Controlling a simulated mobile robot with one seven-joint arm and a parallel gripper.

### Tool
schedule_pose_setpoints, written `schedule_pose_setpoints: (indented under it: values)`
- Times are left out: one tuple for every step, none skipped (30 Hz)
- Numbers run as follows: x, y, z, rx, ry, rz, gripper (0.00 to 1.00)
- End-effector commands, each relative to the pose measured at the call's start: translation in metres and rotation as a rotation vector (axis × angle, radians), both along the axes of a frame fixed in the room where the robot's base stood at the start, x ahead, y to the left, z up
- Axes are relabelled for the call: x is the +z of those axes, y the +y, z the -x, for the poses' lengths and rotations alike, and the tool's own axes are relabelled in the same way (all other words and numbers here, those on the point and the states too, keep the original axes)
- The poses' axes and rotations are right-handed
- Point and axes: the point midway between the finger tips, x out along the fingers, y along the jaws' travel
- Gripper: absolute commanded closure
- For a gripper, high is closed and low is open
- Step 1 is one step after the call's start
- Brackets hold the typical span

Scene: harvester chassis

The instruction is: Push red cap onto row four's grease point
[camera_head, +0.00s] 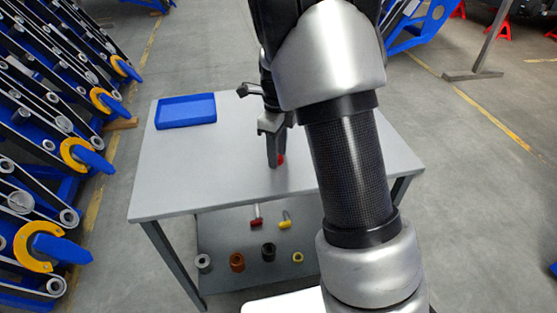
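The red cap (281,159) shows as a small red patch at the right edge of my gripper's fingers, over the grey table top. Most of it is hidden behind the fingers. My gripper (275,161) points down at the table, with its fingertips at or close to the surface beside the cap. I see the fingers nearly edge-on, so I cannot tell whether they are open or closed on the cap. The blue harvester chassis (62,125) stands at the left with several rows, belts and orange-yellow rings. I cannot make out the grease points or which row is four.
A blue tray (186,111) lies at the table's (180,180) back left. The lower shelf (240,228) holds red- and yellow-headed tools and several ring-shaped parts. My arm covers the table's right part. Floor is free between the table and the chassis. More blue machinery stands behind.

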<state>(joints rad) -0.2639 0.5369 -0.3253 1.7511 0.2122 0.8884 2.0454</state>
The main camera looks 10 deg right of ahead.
Motion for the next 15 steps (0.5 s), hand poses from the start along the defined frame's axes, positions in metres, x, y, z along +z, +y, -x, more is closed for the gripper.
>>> schedule_pose_setpoints:
  values:
    - [0.0002,-0.0001,-0.0001,0.000,0.000,0.000,0.72]
    - [0.0002,-0.0001,-0.0001,0.000,0.000,0.000,0.77]
    - [0.0002,-0.0001,-0.0001,0.000,0.000,0.000,0.84]
    - [0.0002,-0.0001,-0.0001,0.000,0.000,0.000,0.89]
    - [0.0003,-0.0001,-0.0001,0.000,0.000,0.000,0.94]
    - [0.0003,-0.0001,-0.0001,0.000,0.000,0.000,1.00]
    - [0.0003,-0.0001,-0.0001,0.000,0.000,0.000,1.00]
    - [0.0003,-0.0001,-0.0001,0.000,0.000,0.000,1.00]
    - [0.0003,-0.0001,-0.0002,0.000,0.000,0.000,1.00]
    - [0.0003,-0.0001,-0.0002,0.000,0.000,0.000,1.00]
    - [0.0003,-0.0001,-0.0002,0.000,0.000,0.000,1.00]
    - [0.0003,-0.0001,-0.0002,0.000,0.000,0.000,1.00]
    - [0.0004,-0.0001,-0.0002,0.000,0.000,0.000,1.00]
    - [0.0007,-0.0001,-0.0002,0.000,0.000,0.000,1.00]
    - [0.0022,-0.0001,-0.0003,0.000,-0.001,0.001,1.00]
